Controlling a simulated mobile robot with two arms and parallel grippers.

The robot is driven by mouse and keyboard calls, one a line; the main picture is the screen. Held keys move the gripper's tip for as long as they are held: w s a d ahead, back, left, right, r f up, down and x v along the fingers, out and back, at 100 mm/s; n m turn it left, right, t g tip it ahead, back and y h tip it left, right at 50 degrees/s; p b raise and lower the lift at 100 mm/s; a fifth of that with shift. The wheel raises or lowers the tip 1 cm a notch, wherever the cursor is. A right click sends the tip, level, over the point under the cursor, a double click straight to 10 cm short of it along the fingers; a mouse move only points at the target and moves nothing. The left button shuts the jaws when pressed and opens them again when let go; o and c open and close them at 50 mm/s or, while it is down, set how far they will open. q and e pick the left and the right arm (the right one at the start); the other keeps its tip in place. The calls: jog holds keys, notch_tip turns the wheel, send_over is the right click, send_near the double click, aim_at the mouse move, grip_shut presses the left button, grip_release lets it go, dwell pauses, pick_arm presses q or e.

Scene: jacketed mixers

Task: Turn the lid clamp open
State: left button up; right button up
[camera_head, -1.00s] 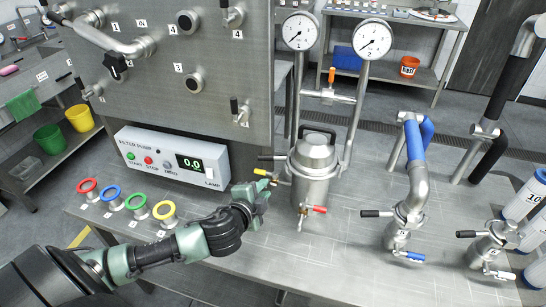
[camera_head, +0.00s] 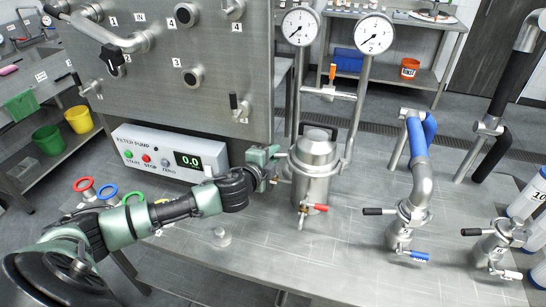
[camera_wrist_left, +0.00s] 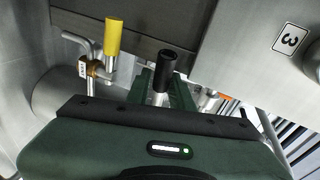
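The steel jacketed mixer (camera_head: 314,172) stands upright on the bench, with its lid and black top handle (camera_head: 318,133). A black-capped lever (camera_wrist_left: 166,62) on a metal stem, seemingly the lid clamp, shows in the left wrist view. My left gripper (camera_head: 268,160) is at the mixer's left side, at lid height. In the wrist view its green fingers (camera_wrist_left: 165,92) lie on either side of the lever's stem. Whether they press on it is unclear. In the head view the gripper mostly hides the lever. My right gripper is not in view.
A yellow-handled valve (camera_wrist_left: 113,38) is close left of the fingers in the wrist view. The red-handled valve (camera_head: 314,208) is low on the mixer. The filter pump box (camera_head: 170,152) and panel (camera_head: 170,60) stand behind my left arm. Gauges (camera_head: 300,28) rise behind the mixer. The front bench is fairly clear.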

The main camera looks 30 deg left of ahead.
pick_arm(q)
grip_shut()
dwell(1.4)
